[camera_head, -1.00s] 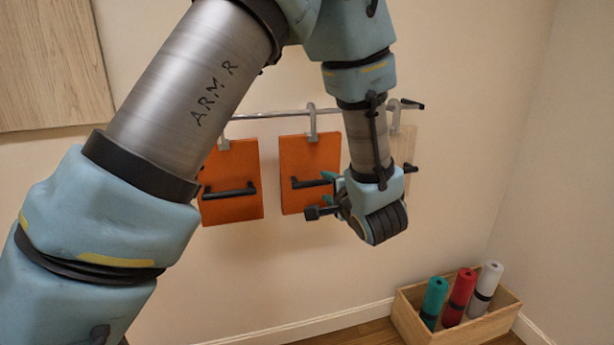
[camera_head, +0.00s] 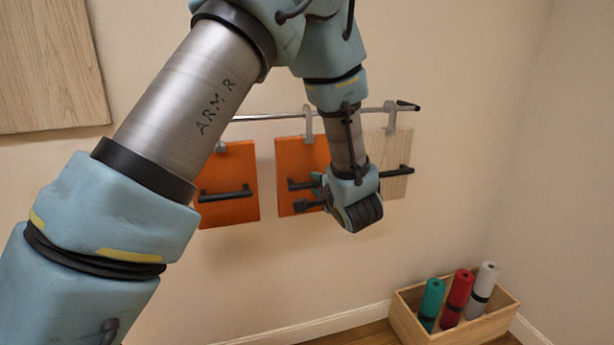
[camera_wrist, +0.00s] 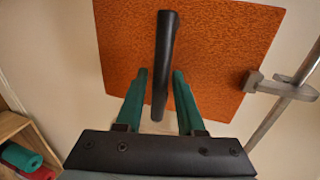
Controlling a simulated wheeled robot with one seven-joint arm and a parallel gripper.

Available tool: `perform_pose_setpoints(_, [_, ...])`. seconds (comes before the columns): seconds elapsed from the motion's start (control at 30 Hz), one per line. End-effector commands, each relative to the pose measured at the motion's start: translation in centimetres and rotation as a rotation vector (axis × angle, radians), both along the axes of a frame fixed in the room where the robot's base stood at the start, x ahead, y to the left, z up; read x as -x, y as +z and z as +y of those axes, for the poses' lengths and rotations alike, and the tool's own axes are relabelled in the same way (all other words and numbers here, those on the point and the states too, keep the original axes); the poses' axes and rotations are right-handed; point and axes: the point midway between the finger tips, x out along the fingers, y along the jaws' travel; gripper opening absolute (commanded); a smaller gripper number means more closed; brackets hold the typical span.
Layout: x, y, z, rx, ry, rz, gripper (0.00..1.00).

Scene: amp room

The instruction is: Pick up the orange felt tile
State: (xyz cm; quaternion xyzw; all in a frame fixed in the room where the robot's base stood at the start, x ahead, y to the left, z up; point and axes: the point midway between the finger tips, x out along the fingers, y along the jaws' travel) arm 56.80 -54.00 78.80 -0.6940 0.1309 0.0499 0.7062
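Two orange felt tiles with black bar handles hang side by side from a wall rail. The middle orange tile (camera_head: 295,157) is partly hidden by my wrist. My gripper (camera_head: 318,190) is at the middle tile's handle (camera_head: 300,184). In the wrist view an orange tile (camera_wrist: 218,50) fills the upper part. Its black handle (camera_wrist: 165,45) runs between the two teal fingers of my gripper (camera_wrist: 160,73). The fingers are open, with a gap visible on both sides of the handle.
The metal rail (camera_head: 265,117) carries the tiles on grey hooks. A pale wooden tile (camera_head: 392,150) with a black handle hangs at the right. A wooden box (camera_head: 408,327) with green, red and grey rolls stands on the floor at lower right.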

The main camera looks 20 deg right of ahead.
Motion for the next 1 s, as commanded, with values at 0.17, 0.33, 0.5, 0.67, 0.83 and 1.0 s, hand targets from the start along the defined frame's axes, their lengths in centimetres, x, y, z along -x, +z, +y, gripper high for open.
perform_pose_setpoints(0.17, [0.01,0.0,0.01,0.0,0.0,0.0,0.16])
perform_pose_setpoints(0.33, [0.02,0.01,0.0,0.0,0.0,0.0,0.0])
perform_pose_setpoints(0.5, [0.02,0.01,0.01,0.0,0.0,0.0,0.0])
perform_pose_setpoints(0.67, [0.02,0.01,0.01,0.0,0.0,0.0,0.0])
perform_pose_setpoints(0.83, [0.02,0.01,0.01,0.0,0.0,0.0,0.0])
perform_pose_setpoints(1.0, [0.02,0.0,0.01,0.0,0.0,0.0,0.0])
